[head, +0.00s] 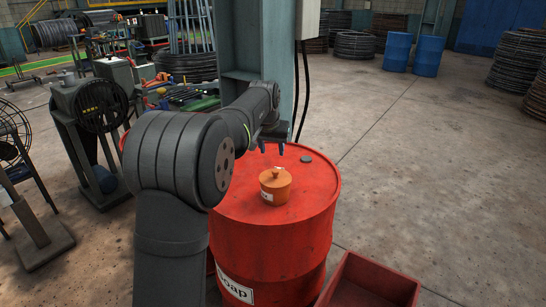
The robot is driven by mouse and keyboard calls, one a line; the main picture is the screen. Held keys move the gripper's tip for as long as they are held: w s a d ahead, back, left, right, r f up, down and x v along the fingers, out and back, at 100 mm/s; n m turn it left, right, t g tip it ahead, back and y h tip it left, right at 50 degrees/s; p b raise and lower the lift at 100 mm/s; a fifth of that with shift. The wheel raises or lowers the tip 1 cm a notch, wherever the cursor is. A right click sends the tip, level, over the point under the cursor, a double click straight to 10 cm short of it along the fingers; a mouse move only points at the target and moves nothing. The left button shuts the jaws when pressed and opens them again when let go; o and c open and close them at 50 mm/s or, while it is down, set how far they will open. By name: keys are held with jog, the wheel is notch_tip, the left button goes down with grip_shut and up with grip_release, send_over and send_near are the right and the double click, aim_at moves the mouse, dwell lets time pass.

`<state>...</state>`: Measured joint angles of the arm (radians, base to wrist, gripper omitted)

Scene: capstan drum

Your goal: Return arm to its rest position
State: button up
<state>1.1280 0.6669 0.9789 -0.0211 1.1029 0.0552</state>
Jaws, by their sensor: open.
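My gripper (272,149) is above the far part of a red drum (240,219), its blue fingertips pointing down. It is open, and I see nothing between the fingers. A small orange lidded pot (275,188) with a white label stands on the drum top, nearer than the gripper and apart from it. A small dark round disc (306,159) lies near the drum's right rim. My arm reaches from the lower left across the drum and hides part of its left side.
A steel column (254,42) rises close behind the gripper. A red open bin (370,284) stands on the floor at lower right. Blue drums (397,51) and wire coils (355,46) stand far back. Machinery (90,125) crowds the left. The concrete floor at right is clear.

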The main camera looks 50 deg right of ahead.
aim_at(276, 170)
jog(key=shift+a+r, duration=0.15)
jog(key=shift+r, duration=0.2)
jog(key=x, duration=1.2)
jog(key=shift+s, duration=0.1)
jog(key=shift+r, duration=1.85)
jog(key=shift+f, duration=0.1)
